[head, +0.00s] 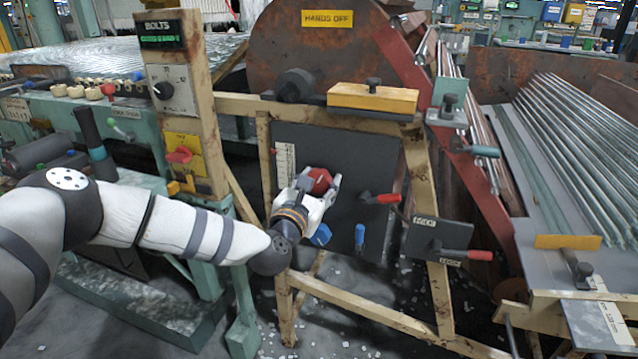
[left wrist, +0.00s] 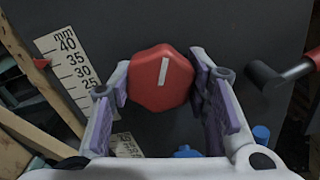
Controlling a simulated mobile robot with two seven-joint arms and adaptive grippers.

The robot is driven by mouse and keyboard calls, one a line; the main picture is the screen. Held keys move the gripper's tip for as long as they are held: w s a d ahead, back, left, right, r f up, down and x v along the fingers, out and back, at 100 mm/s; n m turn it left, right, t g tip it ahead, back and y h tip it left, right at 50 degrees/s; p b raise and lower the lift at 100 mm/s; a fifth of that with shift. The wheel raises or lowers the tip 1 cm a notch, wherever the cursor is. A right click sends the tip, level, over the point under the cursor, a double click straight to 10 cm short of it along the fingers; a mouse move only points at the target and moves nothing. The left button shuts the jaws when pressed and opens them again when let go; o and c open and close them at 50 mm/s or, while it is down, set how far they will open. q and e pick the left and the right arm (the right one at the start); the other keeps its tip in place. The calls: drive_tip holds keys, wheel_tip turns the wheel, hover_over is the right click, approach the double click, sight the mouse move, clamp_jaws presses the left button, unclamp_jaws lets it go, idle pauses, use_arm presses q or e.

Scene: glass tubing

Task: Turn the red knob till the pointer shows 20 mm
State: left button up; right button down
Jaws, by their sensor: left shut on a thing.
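The red knob (head: 320,180) is mounted on a dark upright panel (head: 362,150). In the left wrist view the red knob (left wrist: 160,85) is faceted, with a white line tilted slightly right of upright. My left gripper (head: 318,186) is shut on the knob, one finger on each side. A white millimetre scale (left wrist: 72,68) is on the panel left of the knob; 40, 35, 30 and 25 are readable, lower marks are partly hidden. The red pointer (left wrist: 41,63) is at the scale's left edge, around 35 to 40; I cannot read it exactly. My right gripper is not in view.
A red-handled lever (head: 380,198) is right of the knob. Blue handles (head: 321,235) (head: 360,236) hang below. A yellow block (head: 372,98) sits above the panel. A post with a BOLTS display (head: 162,34) stands left. Glass tubes (head: 585,130) lie at right.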

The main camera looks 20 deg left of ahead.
use_arm(q)
drive_tip(key=m, duration=0.3)
drive_tip(key=shift+m, duration=0.4)
drive_tip(key=m, duration=0.4)
drive_tip(key=shift+r+m, duration=0.1)
drive_tip(key=shift+m, duration=0.2)
drive_tip(key=m+p, duration=0.1)
drive_tip(key=m, duration=0.3)
drive_tip(key=shift+a+r, duration=0.1)
drive_tip(key=m+p, duration=0.1)
drive_tip(key=m, duration=0.4)
drive_tip(key=shift+r, duration=0.1)
drive_tip(key=m+p, duration=0.1)
drive_tip(key=m, duration=0.3)
drive_tip(key=shift+m, duration=0.3)
drive_tip(key=m, duration=0.4)
drive_tip(key=shift+r+p, duration=0.1)
drive_tip(key=shift+p, duration=0.2)
drive_tip(key=m, duration=0.4)
drive_tip(key=shift+m+p, duration=0.3)
drive_tip(key=shift+m, duration=2)
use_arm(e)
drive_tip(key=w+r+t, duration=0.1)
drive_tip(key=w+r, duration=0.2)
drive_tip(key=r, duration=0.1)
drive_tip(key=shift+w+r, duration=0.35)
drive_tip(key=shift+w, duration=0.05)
